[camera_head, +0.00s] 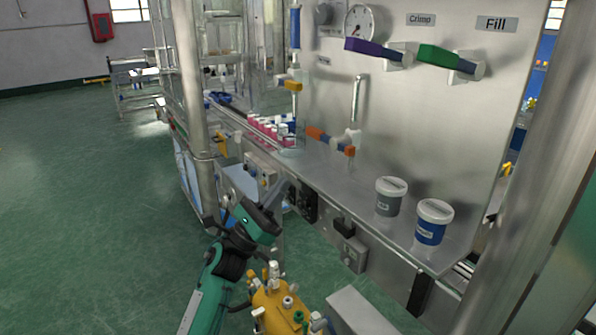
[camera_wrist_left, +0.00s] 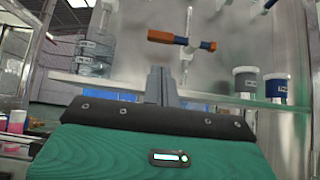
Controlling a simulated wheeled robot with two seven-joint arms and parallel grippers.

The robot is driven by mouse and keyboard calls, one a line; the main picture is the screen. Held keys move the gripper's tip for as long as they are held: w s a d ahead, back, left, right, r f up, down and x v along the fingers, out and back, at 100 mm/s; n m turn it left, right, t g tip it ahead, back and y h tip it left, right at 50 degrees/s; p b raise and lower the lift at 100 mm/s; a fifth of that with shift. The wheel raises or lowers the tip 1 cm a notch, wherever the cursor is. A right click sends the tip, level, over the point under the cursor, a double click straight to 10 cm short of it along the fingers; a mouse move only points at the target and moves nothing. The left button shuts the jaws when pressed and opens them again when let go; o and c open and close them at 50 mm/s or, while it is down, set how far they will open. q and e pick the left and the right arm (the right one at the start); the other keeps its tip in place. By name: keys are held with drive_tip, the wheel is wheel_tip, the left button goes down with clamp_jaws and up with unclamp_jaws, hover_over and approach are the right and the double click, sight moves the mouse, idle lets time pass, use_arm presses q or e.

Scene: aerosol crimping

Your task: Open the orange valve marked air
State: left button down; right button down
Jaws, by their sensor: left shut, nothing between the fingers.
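The orange valve (camera_head: 322,136) is on the steel panel, below a short vertical metal pipe. Its bar-shaped handle lies roughly crosswise to the pipe. In the left wrist view the orange valve (camera_wrist_left: 163,37) is above and beyond the fingers, clear of them. No readable air mark shows on it. My left gripper (camera_head: 281,190) is shut and empty, below and left of the valve in the head view, in front of the bench edge. Its closed fingertips (camera_wrist_left: 162,75) point up toward the panel in the left wrist view. My right gripper is not in view.
A grey tub (camera_head: 388,203) and a blue tub (camera_head: 431,228) stand on the steel shelf right of the valve. Purple (camera_head: 368,47) and green (camera_head: 440,57) handles sit higher on the panel. Pink-and-white items (camera_head: 268,128) line the shelf at left. The shelf edge lies between gripper and valve.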

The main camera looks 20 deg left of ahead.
use_arm(q)
drive_tip(key=p+x, duration=0.4)
drive_tip(key=x, duration=0.5)
drive_tip(key=shift+w+r, duration=0.1)
drive_tip(key=shift+w+d+r+p, duration=0.1)
drive_tip(key=shift+w+p, duration=0.05)
drive_tip(key=shift+p, duration=0.15)
